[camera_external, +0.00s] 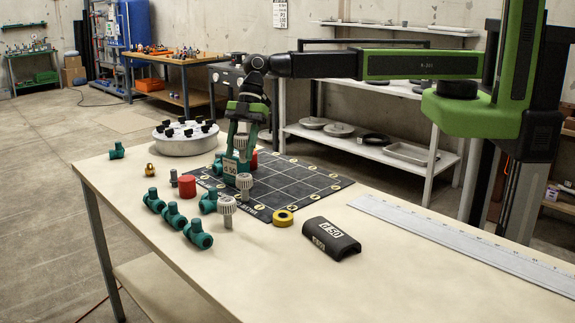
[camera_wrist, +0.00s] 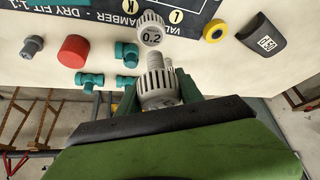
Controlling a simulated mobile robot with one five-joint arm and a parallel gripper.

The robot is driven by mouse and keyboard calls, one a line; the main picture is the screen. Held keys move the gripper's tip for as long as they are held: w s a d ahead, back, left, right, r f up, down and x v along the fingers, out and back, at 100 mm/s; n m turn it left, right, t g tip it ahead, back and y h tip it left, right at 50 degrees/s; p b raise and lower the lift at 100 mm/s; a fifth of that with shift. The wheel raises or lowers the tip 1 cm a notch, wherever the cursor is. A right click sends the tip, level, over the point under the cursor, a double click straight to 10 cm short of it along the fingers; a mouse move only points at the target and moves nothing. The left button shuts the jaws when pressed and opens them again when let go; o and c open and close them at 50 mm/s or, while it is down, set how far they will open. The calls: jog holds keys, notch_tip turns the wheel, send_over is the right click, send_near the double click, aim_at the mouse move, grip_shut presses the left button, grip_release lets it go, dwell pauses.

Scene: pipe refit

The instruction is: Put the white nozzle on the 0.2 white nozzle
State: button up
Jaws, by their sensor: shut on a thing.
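My gripper (camera_external: 240,150) is shut on a ribbed white nozzle (camera_wrist: 159,90), which also shows between the fingers in the external view (camera_external: 241,142). The fingers hold it above the table near the board's front edge. In the external view, two white nozzles stand upright below the gripper, one farther back (camera_external: 244,181) and one nearer (camera_external: 227,205). I cannot tell there which carries the 0.2 label. The held nozzle is apart from the nearer one.
A dark grid board (camera_external: 300,176) lies behind. Several teal fittings (camera_external: 198,234), a red cap (camera_external: 188,186), a yellow ring (camera_external: 283,218) and a black d 50 cover (camera_external: 331,239) surround the nozzles. A long ruler (camera_external: 470,245) lies right. The table's front right is clear.

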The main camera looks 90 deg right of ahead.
aim_at(241, 158)
notch_tip(241, 158, down, 4)
jog(key=b, duration=0.4)
jog(key=shift+f, duration=0.2)
jog(key=shift+r, duration=0.25)
jog(key=shift+f, duration=0.2)
jog(key=o, duration=1.4)
jog(key=shift+c, duration=0.2)
jog(key=shift+d+r+p, duration=0.15)
jog(key=shift+r+p, duration=0.3)
jog(key=shift+r, duration=0.1)
jog(key=p+v, duration=0.9)
jog(key=v, duration=0.2)
jog(key=shift+p, duration=0.35)
